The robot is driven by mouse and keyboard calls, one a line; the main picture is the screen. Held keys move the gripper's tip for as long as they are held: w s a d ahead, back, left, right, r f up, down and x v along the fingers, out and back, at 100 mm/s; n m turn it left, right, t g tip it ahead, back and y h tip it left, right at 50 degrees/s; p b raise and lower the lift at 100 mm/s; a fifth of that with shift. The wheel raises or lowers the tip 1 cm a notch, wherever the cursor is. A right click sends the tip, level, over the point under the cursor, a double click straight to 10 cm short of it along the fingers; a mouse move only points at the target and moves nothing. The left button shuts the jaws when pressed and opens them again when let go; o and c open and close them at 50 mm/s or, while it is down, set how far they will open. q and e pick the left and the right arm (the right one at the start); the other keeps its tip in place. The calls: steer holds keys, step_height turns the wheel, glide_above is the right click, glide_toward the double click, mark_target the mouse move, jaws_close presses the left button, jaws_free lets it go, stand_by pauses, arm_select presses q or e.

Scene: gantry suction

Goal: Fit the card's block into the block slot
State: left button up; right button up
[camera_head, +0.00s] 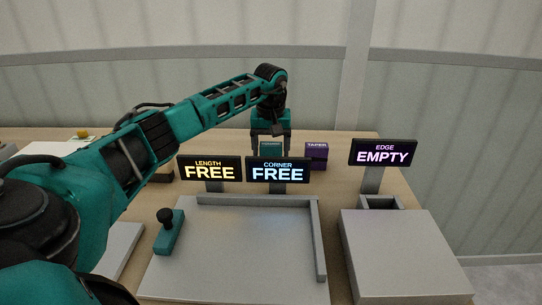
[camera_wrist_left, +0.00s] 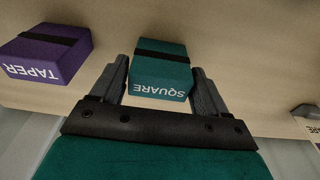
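A teal block marked SQUARE (camera_wrist_left: 160,72) with a dark band stands on the table; in the head view (camera_head: 270,148) it is partly hidden behind the signs. My left gripper (camera_head: 271,146) points down over it, fingers open on either side. In the left wrist view the gripper (camera_wrist_left: 162,85) shows narrow gaps beside the block. A purple block marked TAPER (camera_head: 316,155) stands to the right, also in the wrist view (camera_wrist_left: 48,52). No card is readable. My right gripper is out of view.
A grey plate (camera_head: 235,250) has raised rails at its back and right. A teal piece with a black knob (camera_head: 168,232) is at its left. Signs LENGTH FREE (camera_head: 209,169) and CORNER FREE (camera_head: 278,170) stand behind it. A grey box (camera_head: 405,250) is at right.

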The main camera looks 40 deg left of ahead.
arm_select(q)
steer(key=c, duration=0.8)
steer(key=shift+o, duration=0.2)
steer(key=shift+r, duration=0.1)
